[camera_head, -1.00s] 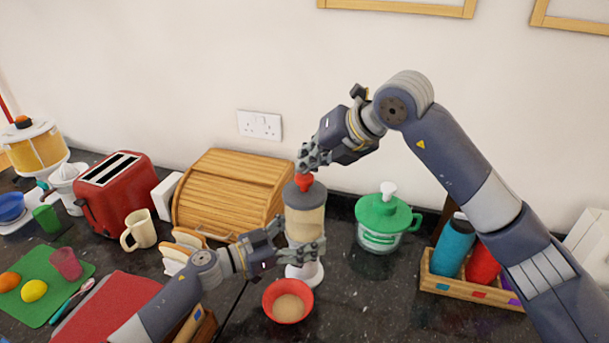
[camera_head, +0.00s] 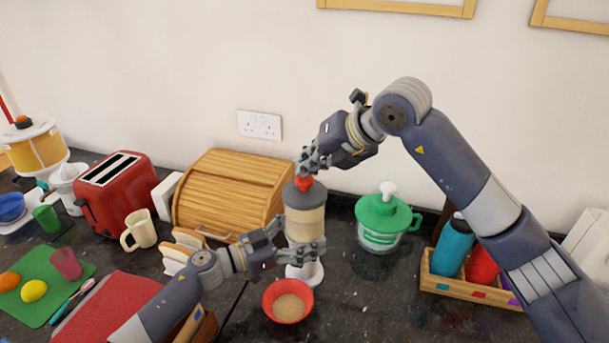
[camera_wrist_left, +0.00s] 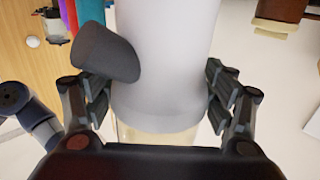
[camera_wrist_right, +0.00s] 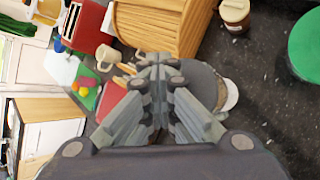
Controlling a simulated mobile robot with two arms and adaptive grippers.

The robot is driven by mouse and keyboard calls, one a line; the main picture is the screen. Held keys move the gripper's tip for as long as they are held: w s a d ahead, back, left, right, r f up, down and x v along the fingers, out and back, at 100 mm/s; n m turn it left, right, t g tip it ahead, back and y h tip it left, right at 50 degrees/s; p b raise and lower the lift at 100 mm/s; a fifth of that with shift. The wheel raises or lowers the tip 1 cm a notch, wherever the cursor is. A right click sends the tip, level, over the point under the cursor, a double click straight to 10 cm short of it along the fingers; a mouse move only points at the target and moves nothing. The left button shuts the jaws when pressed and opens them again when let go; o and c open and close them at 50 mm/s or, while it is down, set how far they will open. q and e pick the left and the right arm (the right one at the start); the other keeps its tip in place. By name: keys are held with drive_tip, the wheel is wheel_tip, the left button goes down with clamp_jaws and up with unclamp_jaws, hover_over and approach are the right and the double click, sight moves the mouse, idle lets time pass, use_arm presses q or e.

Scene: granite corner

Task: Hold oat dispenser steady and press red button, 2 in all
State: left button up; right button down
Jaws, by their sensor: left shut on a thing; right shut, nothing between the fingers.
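The oat dispenser (camera_head: 305,224) stands upright on the counter, with a clear body, grey lid and white base. Its red button (camera_head: 304,184) is on top. My left gripper (camera_head: 300,256) is shut around its lower part; the left wrist view shows the pale body (camera_wrist_left: 165,75) between the fingers and a dark grey spout (camera_wrist_left: 105,55). My right gripper (camera_head: 307,168) is shut and empty, its fingertips at the button from above, seemingly touching it. In the right wrist view the fingers hide the button over the grey lid (camera_wrist_right: 203,88). A red bowl (camera_head: 274,310) holding oats stands in front.
A wooden bread bin (camera_head: 230,190) stands close behind left, and a green-lidded jar (camera_head: 382,222) to the right. A wooden crate with bottles (camera_head: 455,287) is farther right. Dark counter is free between bowl and crate.

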drive_tip(key=shift+f, duration=0.75)
idle(0.4)
drive_tip(key=shift+r, duration=1.55)
wheel_tip(320, 180, up, 5)
drive_tip(key=shift+r, duration=0.1)
idle(0.4)
use_arm(q)
drive_tip(key=o, duration=1.7)
